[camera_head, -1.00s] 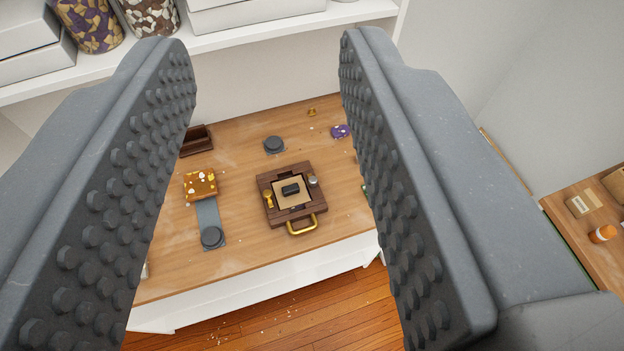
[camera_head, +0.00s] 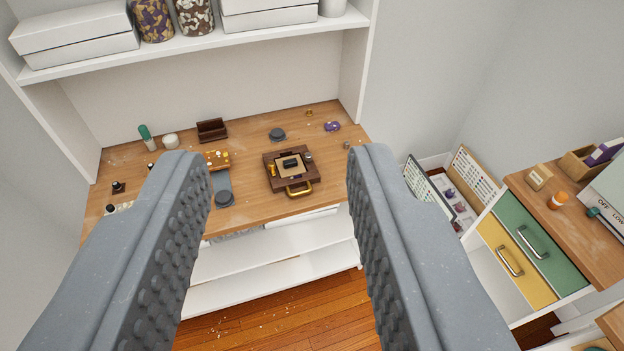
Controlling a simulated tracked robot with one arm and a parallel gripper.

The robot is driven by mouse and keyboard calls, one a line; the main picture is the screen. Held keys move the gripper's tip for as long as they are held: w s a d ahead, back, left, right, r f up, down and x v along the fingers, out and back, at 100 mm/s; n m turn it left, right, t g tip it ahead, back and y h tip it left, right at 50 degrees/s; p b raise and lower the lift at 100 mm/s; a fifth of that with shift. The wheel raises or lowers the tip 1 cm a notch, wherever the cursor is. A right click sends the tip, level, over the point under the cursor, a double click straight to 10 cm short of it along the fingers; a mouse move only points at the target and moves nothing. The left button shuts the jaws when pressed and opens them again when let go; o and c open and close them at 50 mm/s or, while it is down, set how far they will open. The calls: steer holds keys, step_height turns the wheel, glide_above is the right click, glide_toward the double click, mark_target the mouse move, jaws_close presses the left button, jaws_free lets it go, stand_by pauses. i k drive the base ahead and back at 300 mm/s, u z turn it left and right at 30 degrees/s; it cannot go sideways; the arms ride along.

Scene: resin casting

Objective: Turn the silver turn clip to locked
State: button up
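A dark wooden frame (camera_head: 270,177) with a gold handle (camera_head: 299,189) at its front lies on the wooden bench top. A small silver piece, likely the silver turn clip (camera_head: 308,157), sits on the frame's right side; it is too small to read its position. A gold piece (camera_head: 271,171) sits on the left side. A tan panel with a black block (camera_head: 290,163) lies in the middle. My gripper (camera_head: 268,160) is open and empty, its two grey studded fingers spread wide. It is well apart from the frame, which shows between the fingers.
The bench top (camera_head: 250,205) also bears a grey round knob (camera_head: 277,134), another knob on a grey strip (camera_head: 224,197), an amber block (camera_head: 217,158) and a purple piece (camera_head: 332,126). A shelf with boxes (camera_head: 78,40) and jars hangs above.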

mark_target(308, 156)
steer(key=z, duration=0.7)
steer(key=i, duration=2)
steer(key=u, duration=0.65)
